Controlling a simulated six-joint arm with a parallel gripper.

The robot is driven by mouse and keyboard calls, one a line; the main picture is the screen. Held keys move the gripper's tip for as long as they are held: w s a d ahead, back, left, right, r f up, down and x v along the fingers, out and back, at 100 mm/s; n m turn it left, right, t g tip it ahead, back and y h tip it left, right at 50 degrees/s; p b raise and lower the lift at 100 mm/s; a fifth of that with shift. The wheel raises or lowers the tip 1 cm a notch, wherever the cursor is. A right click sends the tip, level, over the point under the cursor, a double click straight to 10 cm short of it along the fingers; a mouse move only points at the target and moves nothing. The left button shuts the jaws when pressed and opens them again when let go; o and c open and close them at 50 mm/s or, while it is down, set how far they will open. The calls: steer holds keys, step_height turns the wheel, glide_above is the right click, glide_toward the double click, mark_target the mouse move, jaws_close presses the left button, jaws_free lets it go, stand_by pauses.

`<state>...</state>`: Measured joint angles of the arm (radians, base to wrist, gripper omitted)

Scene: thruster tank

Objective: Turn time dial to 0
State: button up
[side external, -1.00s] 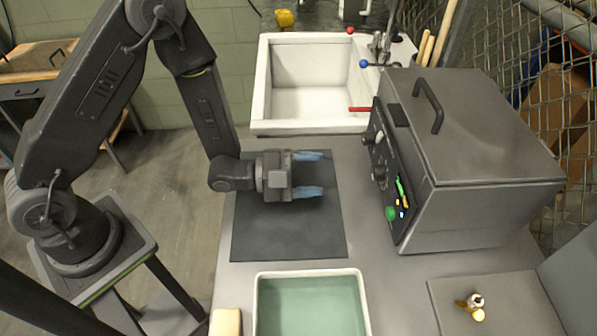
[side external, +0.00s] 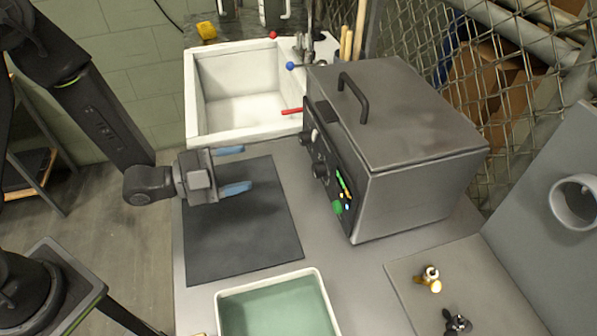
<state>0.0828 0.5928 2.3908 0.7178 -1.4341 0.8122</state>
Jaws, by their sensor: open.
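The steel tank machine (side external: 405,150) stands on the bench right of centre, with its lid shut and a dark handle on top. Its dark control panel (side external: 328,172) faces left toward my gripper. The panel carries a light knob (side external: 315,135), a dark knob (side external: 320,170), a green button (side external: 337,207) and small lit indicators. Which knob is the time dial, and its setting, is too small to tell. My gripper (side external: 237,168) has blue fingertips spread apart and empty. It hovers over the dark mat (side external: 245,235), left of the panel and apart from it.
A white sink (side external: 190,110) with red and blue tap handles lies behind the mat. A tray of green liquid (side external: 278,308) sits in front. Small fittings (side external: 431,278) lie on a grey plate at lower right. A chain-link fence (side external: 480,60) stands behind the machine.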

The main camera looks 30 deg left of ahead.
steer(key=m, duration=1.1)
glide_toward(314, 171)
steer(key=x, duration=0.9)
steer(key=shift+w+f, duration=0.1)
steer(key=shift+f, duration=0.05)
steer(key=c, duration=0.9)
